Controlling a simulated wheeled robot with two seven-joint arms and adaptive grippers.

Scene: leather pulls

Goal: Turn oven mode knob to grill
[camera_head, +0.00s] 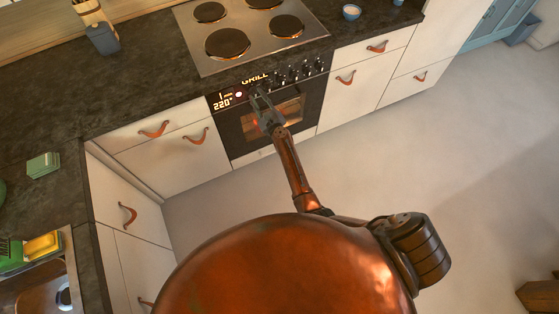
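The oven (299,109) is built into the counter front below the hob. Its black control panel carries a lit display (222,101) showing "1" and "220°", and glowing "GRILL" lettering (255,79) at its top edge. My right gripper (257,93) is at the panel just below this lettering, its fingers pointing at the panel. The oven mode knob is not clearly visible; the gripper covers that part of the panel. I cannot tell whether the fingers are closed on a knob. Several other dark knobs (293,74) sit to the right. My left gripper is not in view.
The hob (250,62) with dark plates lies above the oven. White drawers with leather pulls (195,137) flank it. A small bowl (351,12) stands on the right counter, a green block (43,165) on the left. The floor (350,170) before the oven is clear.

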